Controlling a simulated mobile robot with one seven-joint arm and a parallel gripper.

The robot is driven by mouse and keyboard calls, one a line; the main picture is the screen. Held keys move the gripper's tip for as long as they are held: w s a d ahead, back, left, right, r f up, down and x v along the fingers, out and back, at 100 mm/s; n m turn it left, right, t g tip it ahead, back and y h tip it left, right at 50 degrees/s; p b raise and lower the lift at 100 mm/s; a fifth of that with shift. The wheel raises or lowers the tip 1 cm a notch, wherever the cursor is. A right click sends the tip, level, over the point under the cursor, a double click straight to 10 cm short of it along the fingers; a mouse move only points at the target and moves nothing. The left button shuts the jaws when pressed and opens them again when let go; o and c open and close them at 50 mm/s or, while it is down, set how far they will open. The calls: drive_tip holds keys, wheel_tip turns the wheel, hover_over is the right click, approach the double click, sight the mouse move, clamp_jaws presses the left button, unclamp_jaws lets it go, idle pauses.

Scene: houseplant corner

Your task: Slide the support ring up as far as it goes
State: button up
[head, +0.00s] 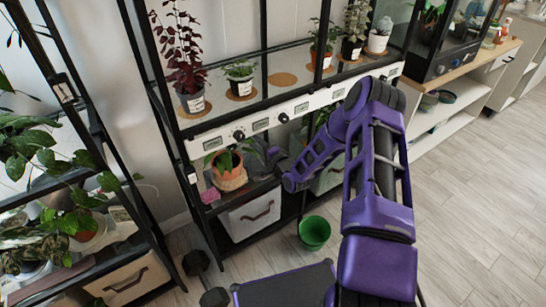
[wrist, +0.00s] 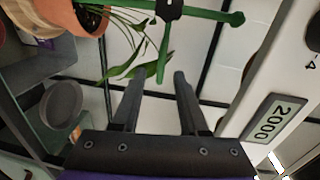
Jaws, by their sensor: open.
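In the wrist view a green stake (wrist: 215,15) runs from a terracotta pot (wrist: 65,18) at the upper left, which shows sideways. A black clip (wrist: 168,9) sits on the stake. The green support ring (wrist: 165,45) looks edge-on and reaches from the clip towards my gripper (wrist: 158,80). Its near end appears between or just beyond the fingertips; contact cannot be told. My gripper is open. In the head view the potted plant (head: 228,172) stands on the shelf, and my gripper (head: 268,156) is just right of it. The ring is not clear there.
A white rail with labels and knobs (head: 290,110) runs above the pot; a label reading 2000 (wrist: 273,118) is close to my right finger. A grey round dish (wrist: 62,103) is at left. A green bucket (head: 314,232) stands on the floor.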

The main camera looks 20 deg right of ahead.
drive_tip(key=v, duration=1.3)
drive_tip(key=shift+s+p, duration=0.15)
drive_tip(key=shift+p, duration=0.2)
drive_tip(key=shift+r, duration=0.1)
